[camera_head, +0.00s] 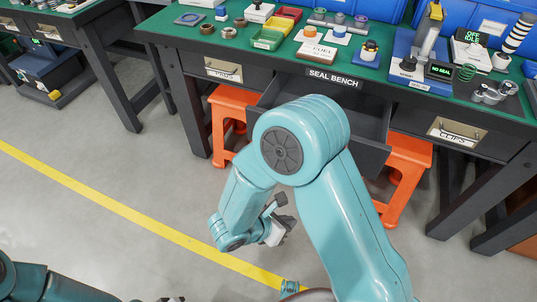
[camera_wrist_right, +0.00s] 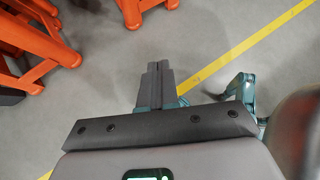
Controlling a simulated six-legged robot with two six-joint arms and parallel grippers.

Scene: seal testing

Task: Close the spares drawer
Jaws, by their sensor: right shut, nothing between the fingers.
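An open drawer (camera_head: 372,153) sticks out from the middle of the bench, under the SEAL BENCH sign. My right arm covers much of its front, so no label on it shows. My right gripper (camera_head: 284,214) is in front of and below the drawer, over the floor, apart from it. In the right wrist view its fingers (camera_wrist_right: 157,75) are together and empty. Of my left gripper (camera_head: 172,299), only a dark sliver shows at the bottom edge; whether it is open cannot be told.
Closed drawers sit left (camera_head: 223,69) and right, the right one labelled CLIPS (camera_head: 457,132). Orange stools (camera_head: 405,180) stand under the bench; they also show in the right wrist view (camera_wrist_right: 35,45). The green bench top (camera_head: 200,36) holds trays and devices. Floor with a yellow line (camera_head: 110,203) is clear.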

